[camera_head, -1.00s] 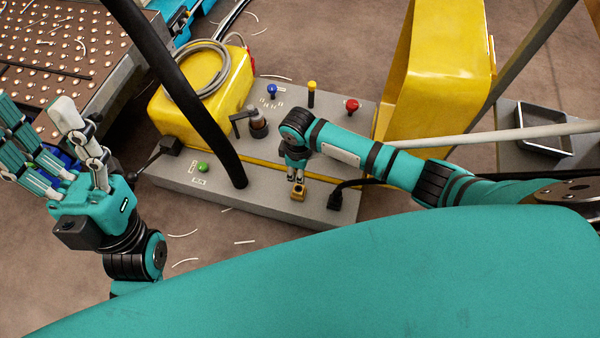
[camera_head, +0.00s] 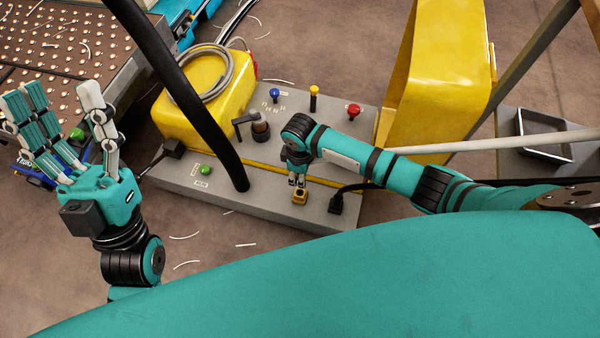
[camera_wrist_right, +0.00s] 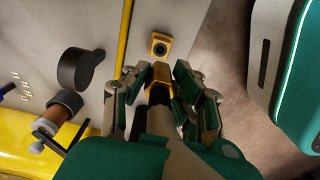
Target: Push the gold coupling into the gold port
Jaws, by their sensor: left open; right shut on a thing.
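The gold port (camera_head: 300,198) is a small square block with a dark round hole, on the grey panel's top. It also shows in the right wrist view (camera_wrist_right: 160,45). My right gripper (camera_head: 297,180) is shut on the gold coupling (camera_wrist_right: 158,94), just above the port in the head view. In the right wrist view the coupling's end is near the port, with a gap of grey panel between them in the picture. The coupling is mostly hidden by the fingers in the head view. My left gripper (camera_head: 62,110) is open and empty, left of the panel.
A black plug (camera_head: 337,203) sits right of the port. A yellow housing (camera_head: 435,75) stands behind my right arm.

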